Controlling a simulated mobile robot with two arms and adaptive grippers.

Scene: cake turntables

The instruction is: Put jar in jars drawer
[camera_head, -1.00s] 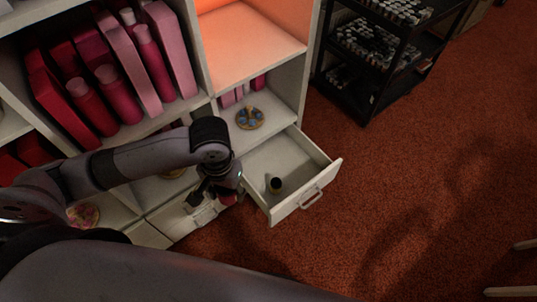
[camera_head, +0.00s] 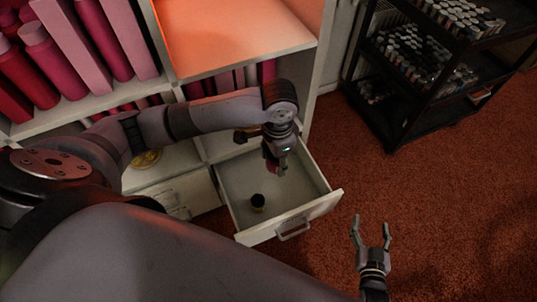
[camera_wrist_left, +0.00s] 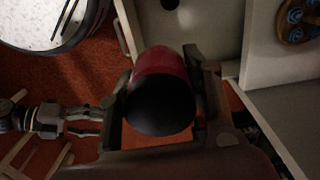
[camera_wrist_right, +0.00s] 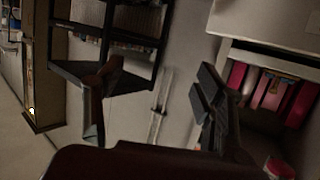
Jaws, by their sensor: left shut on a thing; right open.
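My left gripper (camera_head: 277,163) is shut on a red jar with a black lid (camera_wrist_left: 162,90), which fills the middle of the left wrist view. In the head view the gripper is over the open white drawer (camera_head: 233,182), near its inner right side, and mostly covers the jar. A small dark jar (camera_head: 257,203) stands inside the drawer, left of the held jar. It is partly cut off at the top of the left wrist view (camera_wrist_left: 170,4). My right gripper (camera_head: 372,232) is open and empty, to the right of the drawer's front, above the carpet.
A white shelf unit (camera_head: 238,66) with pink and red bottles (camera_head: 50,62) stands behind the drawer. A closed drawer front (camera_head: 180,196) is to its left. A black cart (camera_head: 402,100) with many small bottles stands at the upper right. Red carpet (camera_head: 450,190) is open at right.

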